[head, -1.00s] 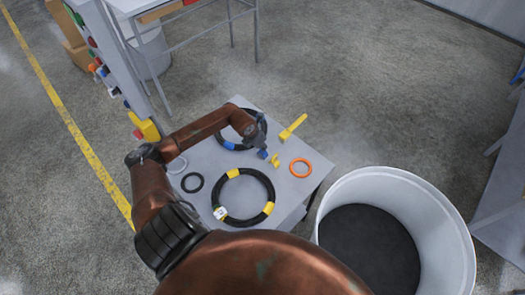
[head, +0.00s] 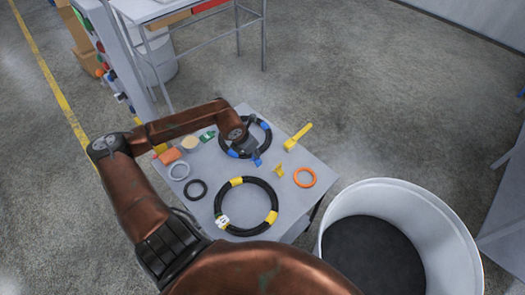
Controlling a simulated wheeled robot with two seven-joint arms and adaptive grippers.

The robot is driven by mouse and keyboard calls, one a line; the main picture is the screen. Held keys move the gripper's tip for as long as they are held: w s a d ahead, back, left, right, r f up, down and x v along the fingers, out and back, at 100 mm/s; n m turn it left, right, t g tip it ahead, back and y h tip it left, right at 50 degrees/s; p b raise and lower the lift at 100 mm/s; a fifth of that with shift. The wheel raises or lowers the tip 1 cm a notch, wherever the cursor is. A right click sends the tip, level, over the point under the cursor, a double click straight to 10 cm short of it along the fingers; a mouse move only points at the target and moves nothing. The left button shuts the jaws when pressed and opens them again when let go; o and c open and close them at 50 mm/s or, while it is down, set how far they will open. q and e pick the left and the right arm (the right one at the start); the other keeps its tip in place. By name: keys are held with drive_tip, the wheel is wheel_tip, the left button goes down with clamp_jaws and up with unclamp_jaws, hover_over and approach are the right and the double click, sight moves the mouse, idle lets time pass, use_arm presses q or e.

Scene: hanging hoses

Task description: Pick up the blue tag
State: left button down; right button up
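A small blue piece (head: 256,161), which looks like the blue tag, lies at the front edge of the rear black hose coil (head: 231,152), right by the fingertips of my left gripper (head: 253,154). The coil also has blue bands (head: 265,125). My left gripper points down over the coil's right front part and hides some of it. Its fingers are too small and dark to show whether they are open or shut, or whether they touch the blue piece. My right gripper is not in view.
The grey table (head: 290,205) also holds a front black coil (head: 262,187) with yellow bands and a white tag (head: 222,221), an orange ring (head: 305,177), grey and black rings, and a yellow tool (head: 298,136). A large white bin (head: 455,245) stands at the right.

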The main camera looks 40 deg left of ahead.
use_arm(q)
drive_tip(key=s+r, duration=0.3)
drive_tip(key=s, duration=0.3)
drive_tip(key=shift+s+d+p, duration=0.15)
drive_tip(key=shift+p, duration=0.15)
drive_tip(key=shift+f, duration=0.1)
idle(1.0)
